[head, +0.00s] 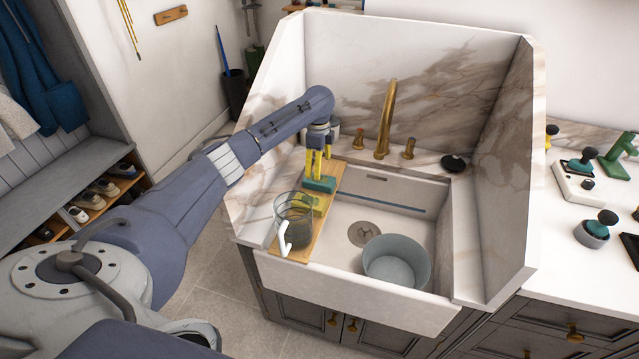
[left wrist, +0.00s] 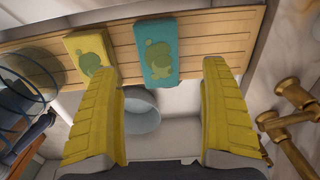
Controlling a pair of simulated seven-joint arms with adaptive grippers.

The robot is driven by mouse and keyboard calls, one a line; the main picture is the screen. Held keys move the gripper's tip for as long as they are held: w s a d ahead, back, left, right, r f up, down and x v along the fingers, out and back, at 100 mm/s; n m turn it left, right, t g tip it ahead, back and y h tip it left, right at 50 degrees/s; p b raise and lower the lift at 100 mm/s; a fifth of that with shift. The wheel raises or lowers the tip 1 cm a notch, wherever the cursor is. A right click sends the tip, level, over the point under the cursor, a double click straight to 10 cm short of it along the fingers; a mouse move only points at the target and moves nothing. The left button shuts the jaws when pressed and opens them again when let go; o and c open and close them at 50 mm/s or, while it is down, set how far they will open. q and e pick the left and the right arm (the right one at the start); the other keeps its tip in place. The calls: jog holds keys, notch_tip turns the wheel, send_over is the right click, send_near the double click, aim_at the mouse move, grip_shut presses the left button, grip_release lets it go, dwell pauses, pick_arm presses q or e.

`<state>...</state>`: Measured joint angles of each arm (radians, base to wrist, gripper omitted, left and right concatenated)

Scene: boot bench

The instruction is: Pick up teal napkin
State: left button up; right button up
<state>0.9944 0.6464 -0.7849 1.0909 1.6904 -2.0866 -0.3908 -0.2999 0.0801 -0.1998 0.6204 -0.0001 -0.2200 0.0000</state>
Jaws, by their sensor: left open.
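The teal napkin (head: 320,184) is a small folded cloth lying on a wooden board (head: 307,240) across the left side of the sink. In the left wrist view the teal napkin (left wrist: 158,47) shows a greenish print and lies just beyond the fingertips, between their lines. My left gripper (head: 317,172) has yellow fingers pointing down over the napkin's back end. In the wrist view the left gripper (left wrist: 163,68) is open and empty, its fingers spread wide. Whether a finger touches the napkin I cannot tell. My right gripper is not in view.
A yellow napkin (head: 318,203) lies beside the teal one on the board. A glass pitcher with a white handle (head: 285,240) stands at the board's front. A grey basin (head: 397,262) sits in the sink. Brass taps (head: 387,120) rise behind.

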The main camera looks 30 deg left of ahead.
aim_at(319, 182)
pick_arm(q)
jog(key=shift+d+f, duration=0.15)
jog(key=shift+f, duration=1.75)
jog(key=shift+d+f, duration=0.1)
jog(key=shift+f, duration=1.8)
jog(key=c, duration=1.2)
